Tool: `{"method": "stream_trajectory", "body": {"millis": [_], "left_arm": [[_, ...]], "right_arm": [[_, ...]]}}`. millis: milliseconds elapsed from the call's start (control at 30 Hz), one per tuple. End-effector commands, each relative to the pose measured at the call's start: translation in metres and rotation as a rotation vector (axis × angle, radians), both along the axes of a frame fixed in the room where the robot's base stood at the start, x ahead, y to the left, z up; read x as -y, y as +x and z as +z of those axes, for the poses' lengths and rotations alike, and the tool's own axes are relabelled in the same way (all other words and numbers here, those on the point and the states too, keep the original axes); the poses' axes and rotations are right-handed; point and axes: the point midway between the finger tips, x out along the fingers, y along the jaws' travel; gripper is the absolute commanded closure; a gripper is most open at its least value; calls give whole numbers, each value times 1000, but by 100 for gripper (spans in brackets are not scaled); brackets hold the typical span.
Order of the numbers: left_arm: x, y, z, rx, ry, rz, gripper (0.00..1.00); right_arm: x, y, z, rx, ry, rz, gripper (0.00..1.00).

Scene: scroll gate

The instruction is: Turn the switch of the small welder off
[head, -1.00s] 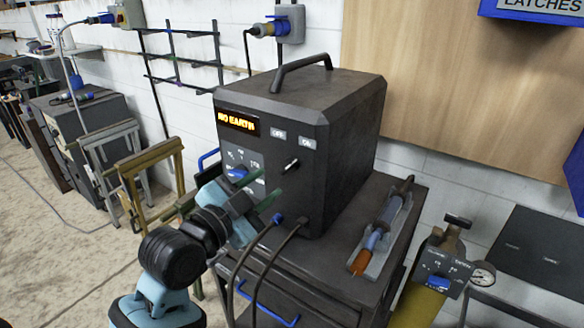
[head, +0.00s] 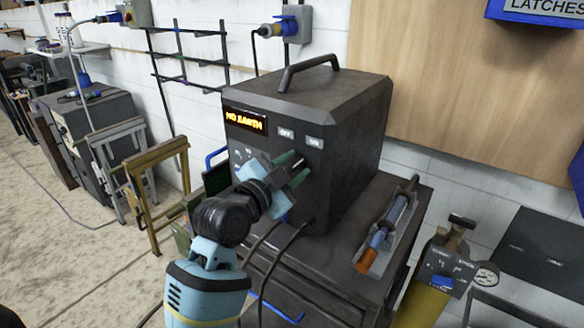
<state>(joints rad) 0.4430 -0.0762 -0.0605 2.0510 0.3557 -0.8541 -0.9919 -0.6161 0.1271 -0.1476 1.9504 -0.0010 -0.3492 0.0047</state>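The small welder (head: 345,130) is a dark box with a top handle, standing on a dark cabinet. Its lit display (head: 245,121) reads "NO EARTH". An OFF label (head: 286,133) and an ON label (head: 315,142) sit side by side on its front. The switch below these labels is now hidden by my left gripper (head: 295,168), so its position cannot be read. The gripper's green fingertips are apart, close to the front panel just below the labels. Whether they touch the switch I cannot tell. My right gripper is out of view.
A torch-like tool (head: 385,232) lies in a tray on the cabinet, right of the welder. Cables hang from the welder's lower front. A yellow gas cylinder (head: 425,300) with a gauge stands at the right. A wooden trestle (head: 150,185) stands at the left.

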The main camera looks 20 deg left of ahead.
Motion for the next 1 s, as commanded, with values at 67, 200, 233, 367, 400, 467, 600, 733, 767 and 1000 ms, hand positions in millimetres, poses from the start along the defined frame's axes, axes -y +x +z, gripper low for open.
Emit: {"method": "stream_trajectory", "body": {"millis": [67, 200, 233, 367, 400, 467, 600, 733, 767, 1000], "left_arm": [[0, 0, 0, 0, 0, 0, 66], [0, 0, 0, 0, 0, 0, 68], [0, 0, 0, 0, 0, 0, 72], [0, 0, 0, 0, 0, 0, 89], [0, 0, 0, 0, 0, 0, 95], [0, 0, 0, 0, 0, 0, 100], [0, 0, 0, 0, -1, 0, 100], [0, 0, 0, -4, -11, 0, 100], [0, 0, 0, -6, -17, 0, 100], [-1, 0, 0, -43, -115, 0, 100]], "right_arm": [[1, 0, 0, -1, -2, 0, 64], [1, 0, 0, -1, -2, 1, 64], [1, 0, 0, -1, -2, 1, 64], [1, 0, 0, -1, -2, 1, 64], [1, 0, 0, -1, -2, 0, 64], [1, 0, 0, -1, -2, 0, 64], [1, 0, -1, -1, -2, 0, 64], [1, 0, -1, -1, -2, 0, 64], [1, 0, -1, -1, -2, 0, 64], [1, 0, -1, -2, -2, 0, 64]]}}
